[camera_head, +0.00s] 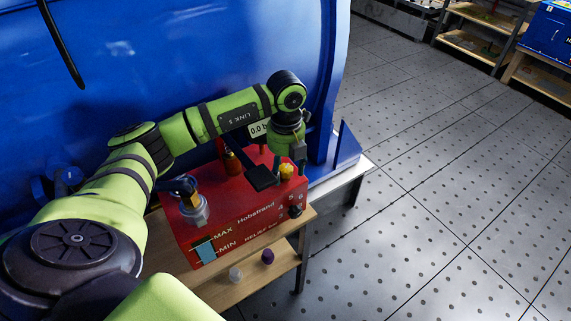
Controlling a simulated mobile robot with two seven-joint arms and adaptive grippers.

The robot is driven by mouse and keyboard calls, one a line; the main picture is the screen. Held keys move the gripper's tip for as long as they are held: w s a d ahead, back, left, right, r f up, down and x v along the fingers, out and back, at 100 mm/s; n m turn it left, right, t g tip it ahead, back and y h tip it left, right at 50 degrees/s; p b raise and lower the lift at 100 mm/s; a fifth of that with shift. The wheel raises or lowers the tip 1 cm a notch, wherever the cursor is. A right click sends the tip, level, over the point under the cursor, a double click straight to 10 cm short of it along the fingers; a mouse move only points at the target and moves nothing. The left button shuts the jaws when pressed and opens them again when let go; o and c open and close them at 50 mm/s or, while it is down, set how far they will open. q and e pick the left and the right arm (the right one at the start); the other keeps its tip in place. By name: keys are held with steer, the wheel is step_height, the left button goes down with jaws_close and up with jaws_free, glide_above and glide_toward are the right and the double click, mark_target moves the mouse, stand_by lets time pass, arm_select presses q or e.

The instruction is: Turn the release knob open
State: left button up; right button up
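A red box (215,232) lettered "Hobstrand" stands on a wooden-topped bench. Which of these is the release knob is not labelled legibly. My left gripper (279,169) points down over the right end of the box. Its dark fingers are apart, one on the left of the yellow knob and one above and right of it. Contact with the knob cannot be told. My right gripper is not in view.
A metal fitting with a dark handle (192,207) stands on the box's left end. A display reading "0.0 b" (259,130) is partly hidden behind my arm. A blue tank (200,50) is close behind. A purple cap (268,257) lies on the lower shelf. Floor at right is clear.

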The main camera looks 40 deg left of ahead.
mark_target(286, 169)
arm_select(q)
steer(key=shift+w+r, duration=0.1)
steer(key=shift+r, duration=0.05)
steer(key=shift+r, duration=0.1)
steer(key=shift+w+r, duration=0.1)
steer(key=shift+r, duration=0.25)
step_height(286, 169, up, 11)
stand_by(0.5)
